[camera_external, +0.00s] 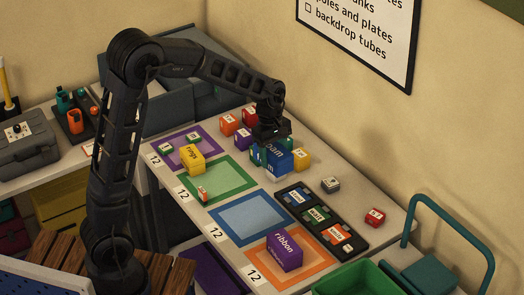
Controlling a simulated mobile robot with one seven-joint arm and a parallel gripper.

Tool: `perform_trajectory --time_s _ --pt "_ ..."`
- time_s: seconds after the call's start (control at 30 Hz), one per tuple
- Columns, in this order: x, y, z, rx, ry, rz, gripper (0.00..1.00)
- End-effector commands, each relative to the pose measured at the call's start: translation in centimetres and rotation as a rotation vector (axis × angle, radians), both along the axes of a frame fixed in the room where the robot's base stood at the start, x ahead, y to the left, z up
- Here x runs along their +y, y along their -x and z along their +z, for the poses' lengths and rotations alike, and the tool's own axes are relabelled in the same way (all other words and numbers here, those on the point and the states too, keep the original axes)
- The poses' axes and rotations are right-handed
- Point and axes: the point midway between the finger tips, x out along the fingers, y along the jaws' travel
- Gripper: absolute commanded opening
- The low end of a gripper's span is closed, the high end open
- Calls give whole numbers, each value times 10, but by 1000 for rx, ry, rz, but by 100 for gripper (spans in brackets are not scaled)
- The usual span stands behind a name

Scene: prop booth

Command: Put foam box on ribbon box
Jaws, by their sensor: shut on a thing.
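The foam box (279,161) is a blue block with white lettering that reads as "foam", partly covered at its top by my gripper. My gripper (271,139) is over the back part of the table, shut on the foam box. Whether the box is lifted clear of the table is hard to tell. The ribbon box (285,251) is a purple block labelled "ribbon". It stands upright on the orange-framed square at the front right of the table, well apart from my gripper, with its top bare.
A yellow box (192,160) stands between the purple and green squares. Small orange, red and green blocks surround my gripper, with an orange one (301,159) close right. A black tray (362,246) of labelled blocks lies beside the ribbon box. The blue square (250,218) is clear.

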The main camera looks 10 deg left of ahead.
Motion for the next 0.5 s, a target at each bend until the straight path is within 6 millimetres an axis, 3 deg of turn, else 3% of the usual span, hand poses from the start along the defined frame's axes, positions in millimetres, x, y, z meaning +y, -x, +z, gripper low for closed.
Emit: perform_trajectory --time_s 0.1,0.3,0.5 --pt "-26 45 10 -2 1 -22 29" --pt "-53 107 22 -4 1 -39 29" --pt "-64 143 28 -6 -1 -47 29"
